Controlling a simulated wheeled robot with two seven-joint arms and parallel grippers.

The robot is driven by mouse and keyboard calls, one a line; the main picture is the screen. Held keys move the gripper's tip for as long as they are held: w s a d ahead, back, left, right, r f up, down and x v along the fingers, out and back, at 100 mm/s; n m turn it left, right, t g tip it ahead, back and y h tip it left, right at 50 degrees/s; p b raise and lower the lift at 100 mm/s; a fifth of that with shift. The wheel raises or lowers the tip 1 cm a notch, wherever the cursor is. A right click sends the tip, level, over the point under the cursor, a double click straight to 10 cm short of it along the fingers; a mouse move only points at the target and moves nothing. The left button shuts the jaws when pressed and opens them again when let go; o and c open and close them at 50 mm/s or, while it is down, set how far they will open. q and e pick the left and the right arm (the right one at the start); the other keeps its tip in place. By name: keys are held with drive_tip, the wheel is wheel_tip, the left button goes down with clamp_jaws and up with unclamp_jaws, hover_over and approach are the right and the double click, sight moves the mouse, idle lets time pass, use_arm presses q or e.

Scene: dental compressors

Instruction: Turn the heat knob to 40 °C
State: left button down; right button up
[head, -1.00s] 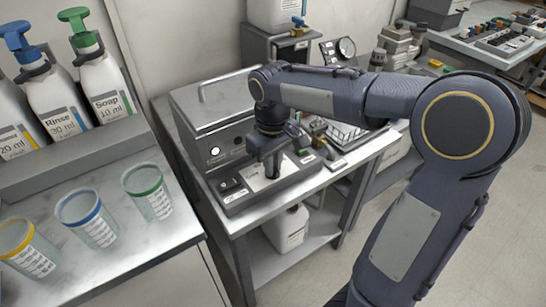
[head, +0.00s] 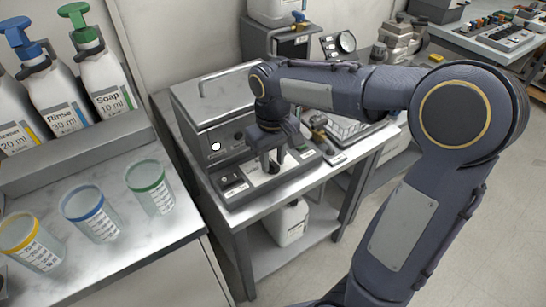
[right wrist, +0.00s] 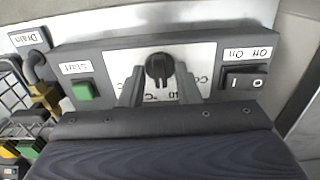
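The black heat knob (right wrist: 158,70) sits on a white dial plate (right wrist: 203,60) in the right wrist view, with printed marks partly hidden by the fingers. Its pointer direction is hard to read. My right gripper (right wrist: 159,84) is open, one finger on each side of the knob, with gaps visible between fingers and knob. In the head view my right gripper (head: 272,165) points down at the control panel (head: 240,192) on the front of the metal heater bath (head: 212,115). My left gripper is not in view.
A green Start button (right wrist: 83,91) and a black On/Off rocker switch (right wrist: 246,79) flank the dial. A Drain label and brass valve (right wrist: 42,95) lie beyond the button. Pump bottles (head: 112,85) and measuring cups (head: 150,188) stand on the left counter.

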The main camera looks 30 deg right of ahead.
sight(274, 164)
drive_tip(key=shift+o, duration=0.3)
drive_tip(key=shift+r+p, duration=0.85)
drive_tip(key=shift+r, duration=3.05)
drive_tip(key=shift+s+r, duration=0.2)
drive_tip(key=shift+s, duration=0.05)
drive_tip(key=s+a+r+m+t+y+p, duration=0.1)
drive_tip(key=s+a+t+y+p, duration=0.1)
drive_tip(key=s+p, duration=0.3)
drive_tip(key=s+a+r+m+t+y+p, duration=0.1)
drive_tip(key=s+p, duration=0.4)
drive_tip(key=s, duration=0.7)
drive_tip(key=a+r+t, duration=0.1)
drive_tip(key=t, duration=0.1)
drive_tip(key=shift+s+r+m+t+y, duration=0.2)
drive_tip(key=shift+m+t+y, duration=0.1)
drive_tip(key=shift+y, duration=0.1)
